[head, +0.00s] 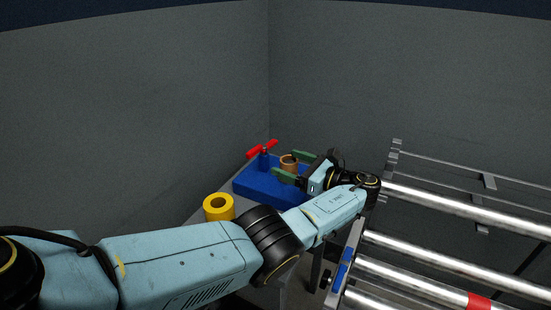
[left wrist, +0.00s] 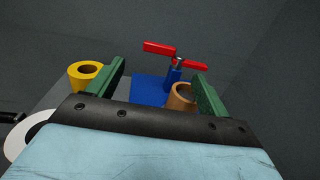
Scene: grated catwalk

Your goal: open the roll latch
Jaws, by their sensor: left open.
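A red two-armed handle (head: 262,149) sits on a short blue post on a blue block (head: 252,190); it looks like the roll latch. In the left wrist view the red handle (left wrist: 190,61) lies ahead of the fingers, slightly tilted, with the blue block (left wrist: 147,90) below. My left gripper (head: 285,162) is open, its green fingers spread over the block, short of the handle. A copper ring (head: 288,160) shows between the fingers; in the left wrist view the ring (left wrist: 181,97) is close to the right finger, and contact cannot be told. My right gripper is not in view.
A yellow roll (head: 218,207) stands on the grey surface left of the block. A roller rack (head: 450,225) with metal bars fills the right side. Grey walls meet in a corner behind.

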